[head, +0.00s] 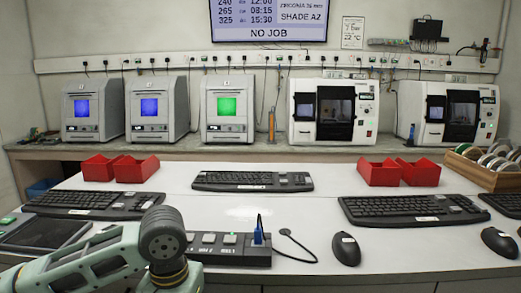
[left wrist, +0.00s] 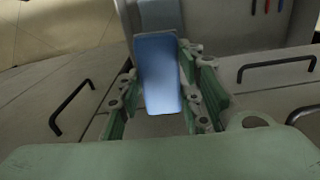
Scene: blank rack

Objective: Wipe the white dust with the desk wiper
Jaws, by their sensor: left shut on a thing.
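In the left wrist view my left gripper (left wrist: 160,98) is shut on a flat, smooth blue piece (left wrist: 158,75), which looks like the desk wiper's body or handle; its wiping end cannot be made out. In the head view my left arm reaches in at the bottom left, but its gripper and the wiper do not show there. A faint pale patch, perhaps the white dust (head: 246,212), lies on the white desk (head: 310,215) between the middle keyboard and the black strip. My right gripper is in neither view.
A black strip with a blue plug (head: 230,250) and a cable lies at the desk's front edge. Keyboards (head: 252,181), a mouse (head: 346,249) and red bins (head: 120,168) surround the clear middle. Drawer handles (left wrist: 70,108) show in the left wrist view.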

